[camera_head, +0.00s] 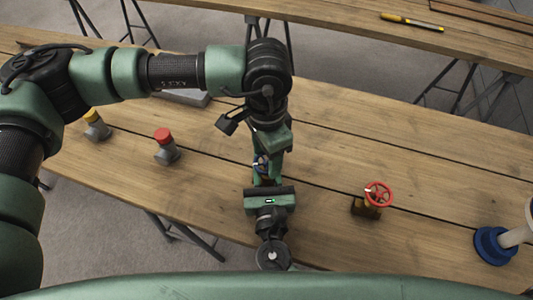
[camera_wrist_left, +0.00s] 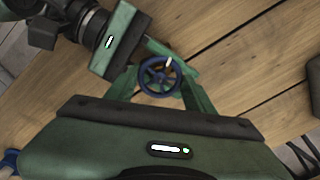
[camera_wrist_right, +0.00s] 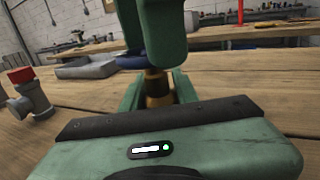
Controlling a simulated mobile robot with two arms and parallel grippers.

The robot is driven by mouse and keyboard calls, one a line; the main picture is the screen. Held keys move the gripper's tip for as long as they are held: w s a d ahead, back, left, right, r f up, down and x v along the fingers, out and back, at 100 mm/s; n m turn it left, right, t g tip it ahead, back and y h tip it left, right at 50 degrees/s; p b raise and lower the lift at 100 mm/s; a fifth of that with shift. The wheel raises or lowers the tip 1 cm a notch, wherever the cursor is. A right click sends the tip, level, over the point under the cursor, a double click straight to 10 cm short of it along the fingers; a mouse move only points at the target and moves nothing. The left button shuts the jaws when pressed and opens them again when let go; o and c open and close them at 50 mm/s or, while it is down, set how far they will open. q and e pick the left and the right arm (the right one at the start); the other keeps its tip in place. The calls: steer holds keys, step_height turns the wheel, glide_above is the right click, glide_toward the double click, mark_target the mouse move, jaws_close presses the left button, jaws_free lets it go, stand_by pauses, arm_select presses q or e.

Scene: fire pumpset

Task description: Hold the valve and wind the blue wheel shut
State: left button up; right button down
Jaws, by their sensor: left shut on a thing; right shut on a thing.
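The blue wheel (camera_wrist_left: 160,78) sits between the fingers of my left gripper (camera_wrist_left: 162,80), which comes down from above and is shut on it. In the right wrist view the wheel's blue rim (camera_wrist_right: 131,62) shows over the brass valve body (camera_wrist_right: 157,88). My right gripper (camera_wrist_right: 152,97) is shut around that body, low above the table. In the head view my left gripper (camera_head: 265,165) and my right gripper meet at the valve and hide most of it; only a bit of blue shows.
A valve with a red wheel (camera_head: 379,194) stands to the right. A blue-flanged pipe (camera_head: 494,245) is at the far right. Grey fittings with a red cap (camera_head: 163,135) and a yellow cap (camera_head: 91,115) stand left. A yellow-handled screwdriver (camera_head: 411,21) lies on the back table.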

arm_select(q)
steer(key=shift+w+m, duration=0.15)
steer(key=shift+m, duration=0.95)
steer(key=o, duration=1.4)
steer(key=shift+c, duration=0.2)
step_height(320, 180, up, 12)
